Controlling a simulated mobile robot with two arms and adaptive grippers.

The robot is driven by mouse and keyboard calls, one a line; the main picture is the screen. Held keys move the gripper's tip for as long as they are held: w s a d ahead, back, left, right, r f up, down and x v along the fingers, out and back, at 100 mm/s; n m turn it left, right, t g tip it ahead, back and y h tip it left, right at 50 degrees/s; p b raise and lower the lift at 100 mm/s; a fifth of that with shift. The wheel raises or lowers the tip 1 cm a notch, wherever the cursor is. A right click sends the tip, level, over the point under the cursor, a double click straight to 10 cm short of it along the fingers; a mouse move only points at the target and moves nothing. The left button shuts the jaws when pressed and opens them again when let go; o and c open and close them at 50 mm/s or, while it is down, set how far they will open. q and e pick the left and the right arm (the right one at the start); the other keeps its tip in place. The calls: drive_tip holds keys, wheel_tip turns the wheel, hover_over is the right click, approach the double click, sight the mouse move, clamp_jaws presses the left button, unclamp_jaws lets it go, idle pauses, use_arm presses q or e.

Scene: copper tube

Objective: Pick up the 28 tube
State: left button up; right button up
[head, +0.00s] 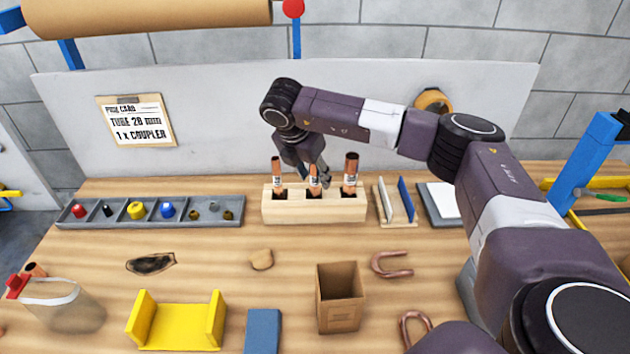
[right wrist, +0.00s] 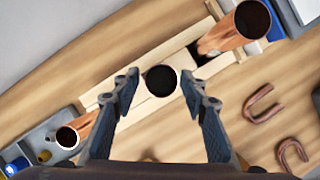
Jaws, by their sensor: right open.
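Three upright copper tubes with small white labels stand in a pale wooden rack (head: 272,214): a left tube (head: 276,165), a middle tube (head: 314,184) and a right tube (head: 351,165). The labels are too small to read; the right tube looks widest. My right gripper (head: 317,178) is open at the middle tube. In the right wrist view the middle tube's round mouth (right wrist: 161,80) lies between the spread fingers (right wrist: 160,88), with gaps on both sides. The wide right tube (right wrist: 238,28) and the left tube (right wrist: 68,137) stand outside the fingers. My left gripper is not in view.
A card (head: 138,121) on the back panel reads tube 28 mm, 1 x coupler. A grey parts tray (head: 150,220) lies left of the rack, and upright dividers (head: 395,205) stand right. A cardboard box (head: 340,310) and a yellow cradle (head: 176,322) stand in front.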

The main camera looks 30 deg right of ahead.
drive_tip(key=shift+x, duration=1.1)
clamp_jaws()
drive_tip(key=shift+r, duration=0.1)
